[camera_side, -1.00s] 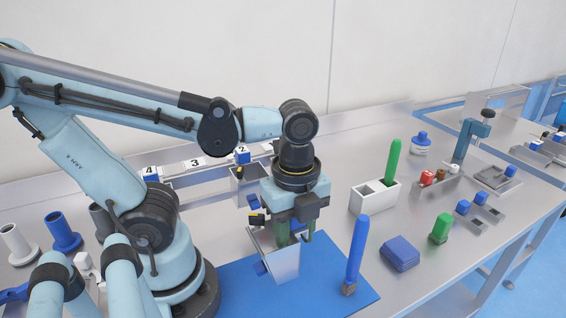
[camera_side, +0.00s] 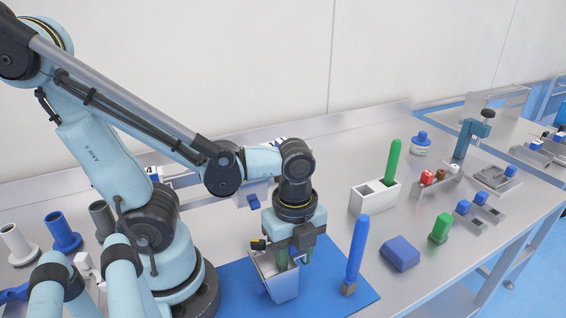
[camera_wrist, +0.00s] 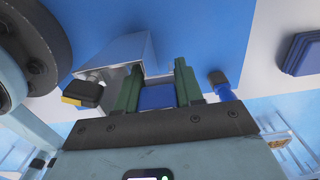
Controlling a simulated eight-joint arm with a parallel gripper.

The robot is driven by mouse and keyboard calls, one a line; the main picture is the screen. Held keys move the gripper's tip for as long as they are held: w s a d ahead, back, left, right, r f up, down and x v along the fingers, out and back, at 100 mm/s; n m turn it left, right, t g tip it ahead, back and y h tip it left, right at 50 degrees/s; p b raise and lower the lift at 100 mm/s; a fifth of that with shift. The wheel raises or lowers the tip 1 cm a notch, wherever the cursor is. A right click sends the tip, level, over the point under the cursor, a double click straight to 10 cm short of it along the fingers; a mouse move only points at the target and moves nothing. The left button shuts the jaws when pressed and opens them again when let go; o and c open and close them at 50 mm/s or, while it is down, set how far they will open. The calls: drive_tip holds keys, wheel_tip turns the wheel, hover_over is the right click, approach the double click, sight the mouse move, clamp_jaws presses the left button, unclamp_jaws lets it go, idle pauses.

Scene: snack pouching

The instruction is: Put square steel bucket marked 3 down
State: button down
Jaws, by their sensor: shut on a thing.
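The square steel bucket (camera_side: 285,290) is upright over the blue mat (camera_side: 335,290) in the side view. Its base is at or very close to the mat; I cannot tell if it touches. My gripper (camera_side: 288,257) points down at the bucket's top and is shut on it. In the wrist view, the bucket (camera_wrist: 128,52) stands beyond the green fingers of my gripper (camera_wrist: 157,85), and a blue block (camera_wrist: 157,98) shows between them. I cannot read a number on the bucket.
A blue marker-like stick (camera_side: 358,245) stands close right of the bucket. A blue box (camera_side: 401,253), a green block (camera_side: 440,229) and a white holder (camera_side: 375,194) with a green stick (camera_side: 393,160) lie farther right. My arm hides most of the rear rack.

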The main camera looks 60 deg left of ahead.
drive_tip(key=shift+f, duration=0.55)
drive_tip(key=c, duration=0.6)
unclamp_jaws()
drive_tip(key=shift+c, duration=0.2)
drive_tip(key=shift+r, duration=0.1)
